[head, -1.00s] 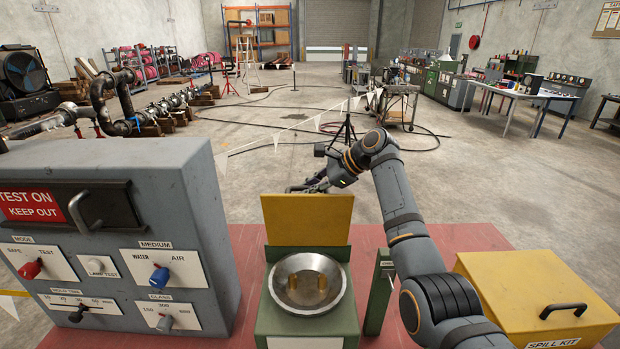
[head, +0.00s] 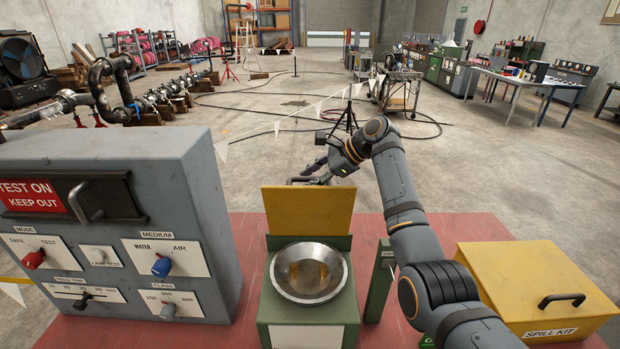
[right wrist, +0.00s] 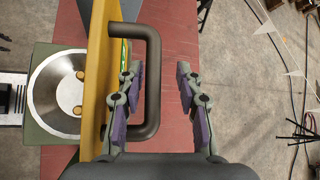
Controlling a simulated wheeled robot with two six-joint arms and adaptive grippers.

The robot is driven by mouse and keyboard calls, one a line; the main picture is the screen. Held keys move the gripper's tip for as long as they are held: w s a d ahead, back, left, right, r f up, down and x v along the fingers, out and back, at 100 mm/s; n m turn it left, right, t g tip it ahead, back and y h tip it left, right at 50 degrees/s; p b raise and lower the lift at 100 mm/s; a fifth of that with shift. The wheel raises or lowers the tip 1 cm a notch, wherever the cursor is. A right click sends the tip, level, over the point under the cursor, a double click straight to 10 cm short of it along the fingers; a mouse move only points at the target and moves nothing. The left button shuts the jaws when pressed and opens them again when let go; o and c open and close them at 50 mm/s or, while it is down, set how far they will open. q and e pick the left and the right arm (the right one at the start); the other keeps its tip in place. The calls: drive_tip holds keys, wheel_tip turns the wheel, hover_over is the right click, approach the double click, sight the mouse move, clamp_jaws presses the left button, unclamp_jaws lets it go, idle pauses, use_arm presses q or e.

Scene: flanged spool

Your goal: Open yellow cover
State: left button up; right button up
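The yellow cover (head: 308,211) stands upright at the back of a green box (head: 305,312) with a round metal bowl (head: 309,272). In the right wrist view the cover (right wrist: 100,75) shows nearly edge-on, with a dark loop handle (right wrist: 153,85) on its far face. My right gripper (head: 308,172) is behind the cover, partly hidden by it. In the right wrist view my right gripper (right wrist: 158,95) is open, its fingers on either side of the handle bar, one inside the loop. Gaps show between bar and fingers. My left gripper is not in view.
A grey control panel (head: 200,170) stands at the left. A green post (head: 379,285) stands close to the bowl's right. A yellow spill kit box (head: 535,285) with a black handle is at the right, beyond my right arm. Open floor lies behind the red table (head: 245,235).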

drive_tip(key=shift+f, duration=0.1)
drive_tip(key=shift+d, duration=0.2)
drive_tip(key=v, duration=1.1)
drive_tip(key=shift+d+r, duration=0.2)
drive_tip(key=shift+r, duration=0.15)
drive_tip(key=shift+a, duration=0.1)
drive_tip(key=shift+s, duration=0.1)
